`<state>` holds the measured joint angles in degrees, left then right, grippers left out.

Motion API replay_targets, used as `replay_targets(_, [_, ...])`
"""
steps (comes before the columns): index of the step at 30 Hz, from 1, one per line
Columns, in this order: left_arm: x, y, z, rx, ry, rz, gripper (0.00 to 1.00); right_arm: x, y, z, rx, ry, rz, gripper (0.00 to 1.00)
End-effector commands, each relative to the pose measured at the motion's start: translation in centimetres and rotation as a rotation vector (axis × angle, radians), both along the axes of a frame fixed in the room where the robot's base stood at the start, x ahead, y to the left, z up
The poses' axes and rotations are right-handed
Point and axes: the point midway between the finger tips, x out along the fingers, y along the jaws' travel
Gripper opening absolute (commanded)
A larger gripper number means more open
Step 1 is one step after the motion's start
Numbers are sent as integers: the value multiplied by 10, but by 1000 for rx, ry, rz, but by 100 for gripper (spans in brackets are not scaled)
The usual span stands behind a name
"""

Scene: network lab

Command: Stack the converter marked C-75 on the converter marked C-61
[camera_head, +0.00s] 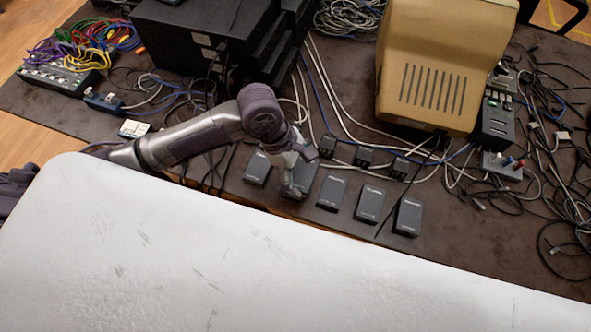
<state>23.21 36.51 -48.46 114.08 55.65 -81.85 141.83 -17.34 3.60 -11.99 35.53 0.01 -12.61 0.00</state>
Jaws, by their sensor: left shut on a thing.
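Several small dark converters lie in a slanting row along the near edge of the brown table: one at the left end (257,168), one by my gripper (303,174), one in the middle (331,193), one right of it (370,203) and one at the right end (408,217). Their markings are too small to read, so I cannot tell which is C-75 or C-61. My left gripper (292,190) is shut on the second converter from the left and partly hides it. I cannot tell whether that converter is lifted. My right gripper is not in view.
Small black adapters (363,156) with cables lie just behind the row. A beige monitor (436,75) and black equipment (205,38) stand further back. Tangled cables (570,160) cover the right side. A strip of table right of the row (455,235) is clear.

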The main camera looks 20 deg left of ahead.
Motion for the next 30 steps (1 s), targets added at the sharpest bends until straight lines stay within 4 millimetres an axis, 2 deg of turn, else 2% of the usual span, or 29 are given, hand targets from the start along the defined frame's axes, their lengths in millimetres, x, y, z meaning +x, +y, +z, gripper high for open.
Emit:
replay_targets(4, [17, 19, -14, 1, -1, 2, 47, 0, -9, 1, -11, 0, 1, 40])
replay_targets(9, [22, 25, -22, -2, 0, 0, 47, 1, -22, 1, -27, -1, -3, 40])
replay_targets(12, [21, 26, -37, -1, 1, -2, 47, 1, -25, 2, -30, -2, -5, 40])
replay_targets(18, [22, 25, -59, -1, -2, -1, 47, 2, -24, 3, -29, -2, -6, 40])
replay_targets(29, [21, 25, -62, -3, -1, -1, 47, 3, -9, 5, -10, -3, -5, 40])
replay_targets(30, [21, 25, -63, -2, -1, -1, 98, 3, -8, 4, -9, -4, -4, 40])
